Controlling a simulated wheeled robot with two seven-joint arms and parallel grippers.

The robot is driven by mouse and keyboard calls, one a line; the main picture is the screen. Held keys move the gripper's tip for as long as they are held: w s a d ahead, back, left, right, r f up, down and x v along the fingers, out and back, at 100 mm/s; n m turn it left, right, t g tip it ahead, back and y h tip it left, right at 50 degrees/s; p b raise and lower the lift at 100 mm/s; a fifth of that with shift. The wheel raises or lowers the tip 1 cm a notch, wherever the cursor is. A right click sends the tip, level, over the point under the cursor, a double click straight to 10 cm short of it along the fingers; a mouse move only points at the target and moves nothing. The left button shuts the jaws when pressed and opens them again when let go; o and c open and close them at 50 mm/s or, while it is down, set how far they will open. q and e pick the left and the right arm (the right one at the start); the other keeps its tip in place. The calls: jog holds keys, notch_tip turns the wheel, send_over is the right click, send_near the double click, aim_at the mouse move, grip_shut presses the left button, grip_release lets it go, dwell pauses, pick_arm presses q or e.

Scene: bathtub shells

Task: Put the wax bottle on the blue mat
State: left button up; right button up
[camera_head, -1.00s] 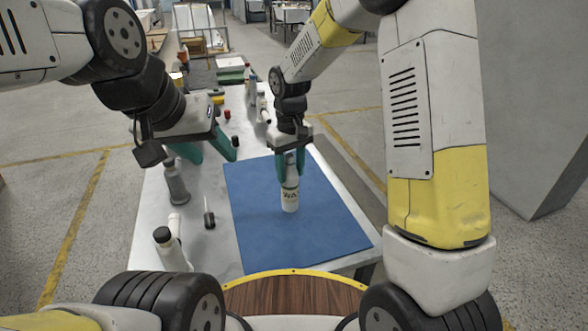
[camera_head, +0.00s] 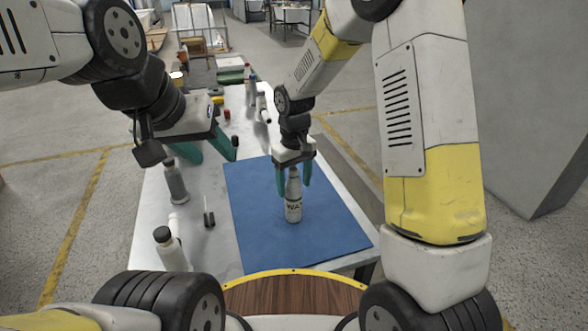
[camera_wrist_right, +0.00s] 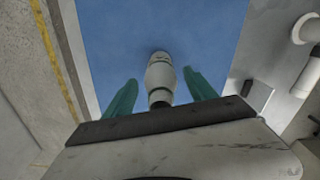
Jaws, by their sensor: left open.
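The white wax bottle (camera_head: 293,203) stands upright on the blue mat (camera_head: 255,230), a little right of the mat's middle. My right gripper (camera_head: 294,186) is open around the bottle's top, with one green finger on each side. In the right wrist view the bottle (camera_wrist_right: 160,76) shows between the two spread fingers (camera_wrist_right: 160,95), with gaps on both sides and the blue mat (camera_wrist_right: 120,40) behind it. My left gripper (camera_head: 212,155) is open and empty above the table, left of the mat.
The metal table (camera_head: 155,215) holds a grey bottle (camera_head: 175,182), a white bottle with a dark cap (camera_head: 169,248) and a small dark item (camera_head: 208,213) left of the mat. More bottles and boxes stand at the far end. The mat's front part is clear.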

notch_tip(320, 180, up, 12)
jog(key=s+d+r+m+t+y, duration=0.1)
jog(key=s+d+r+m+t, duration=0.15)
jog(key=s+d+r, duration=0.6)
jog(key=s+d+r+m+t+y, duration=0.1)
jog(key=s+d, duration=0.4)
jog(key=s, duration=0.6)
jog(key=r+m+t, duration=0.1)
jog(key=m+t, duration=0.1)
jog(key=shift+d+t, duration=0.25)
jog(key=shift+t, duration=0.1)
